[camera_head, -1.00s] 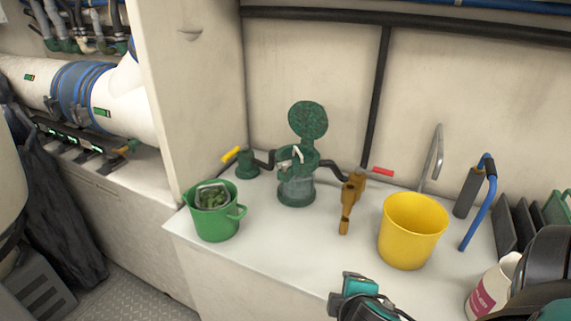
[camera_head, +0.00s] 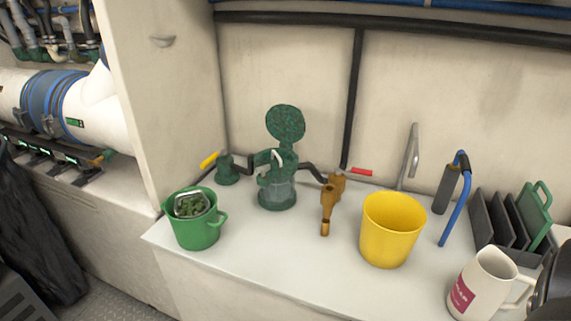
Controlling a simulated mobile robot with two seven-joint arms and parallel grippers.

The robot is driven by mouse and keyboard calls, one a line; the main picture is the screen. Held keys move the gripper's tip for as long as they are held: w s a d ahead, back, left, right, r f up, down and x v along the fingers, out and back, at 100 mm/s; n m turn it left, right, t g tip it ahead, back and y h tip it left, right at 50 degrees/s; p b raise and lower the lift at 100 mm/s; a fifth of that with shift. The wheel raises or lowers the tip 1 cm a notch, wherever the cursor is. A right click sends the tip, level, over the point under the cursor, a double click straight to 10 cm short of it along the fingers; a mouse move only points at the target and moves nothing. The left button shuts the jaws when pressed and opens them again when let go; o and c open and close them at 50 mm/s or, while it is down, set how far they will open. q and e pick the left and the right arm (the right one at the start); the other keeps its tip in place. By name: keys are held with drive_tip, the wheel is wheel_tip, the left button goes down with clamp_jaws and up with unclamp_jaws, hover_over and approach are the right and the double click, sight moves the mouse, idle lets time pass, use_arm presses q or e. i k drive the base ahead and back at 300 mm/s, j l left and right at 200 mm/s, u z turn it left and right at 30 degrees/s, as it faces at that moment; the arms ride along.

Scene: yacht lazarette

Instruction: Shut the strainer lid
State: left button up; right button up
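The sea strainer (camera_head: 277,190) stands upright at the back of the white counter. It has a green top and a greyish clear body. Its round green lid (camera_head: 286,124) stands raised above the body, tilted up behind it, so the strainer is open. A pale handle-like part shows at the strainer's top. Neither of my grippers can be seen. A dark rounded piece at the lower right edge seems to be part of my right arm.
On the counter (camera_head: 290,265) stand a green bucket (camera_head: 197,233) holding a basket of green matter, a brass fitting (camera_head: 328,205), a yellow bucket (camera_head: 390,235), a white mug (camera_head: 480,285) and a dark rack (camera_head: 500,225). A yellow-handled valve (camera_head: 227,170) is left of the strainer. The counter's front middle is clear.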

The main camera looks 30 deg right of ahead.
sight(287, 124)
drive_tip(key=z, duration=1.5)
